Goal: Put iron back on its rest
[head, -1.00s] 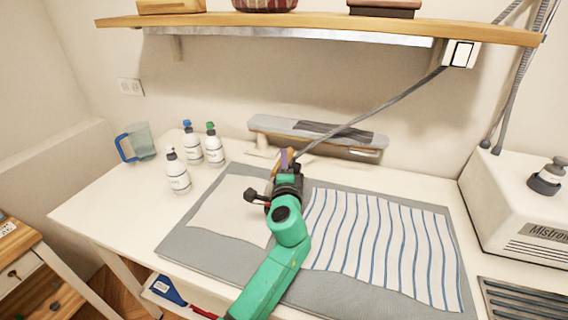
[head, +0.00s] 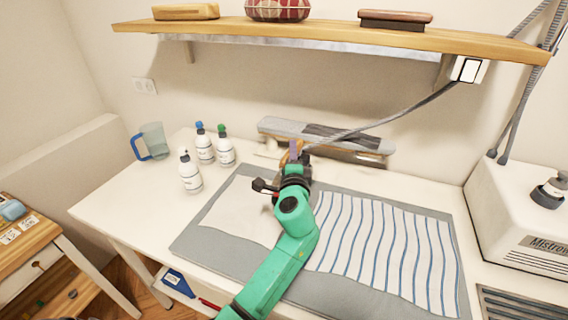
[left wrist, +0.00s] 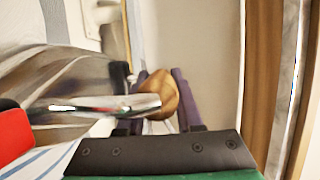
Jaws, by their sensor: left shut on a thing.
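My left gripper (head: 293,158) is over the back part of the ironing mat, near the sleeve board. It is shut on the iron's wooden handle (left wrist: 160,93), which sits between its purple fingers in the left wrist view. The iron's shiny metal body (left wrist: 75,85) shows to the left there, above blue-striped cloth. In the head view my arm and gripper hide most of the iron. A grey cord (head: 385,117) runs from the gripper up to the right. I cannot tell which thing is the iron's rest. My right gripper is not in view.
The grey mat (head: 215,245) bears striped cloth (head: 385,245). The sleeve board (head: 285,127) stands at the back. Several bottles (head: 190,173) and a jug (head: 153,141) stand left. A shelf (head: 330,38) overhangs, bearing a brown-and-black block (head: 395,20). A white machine (head: 515,200) is right.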

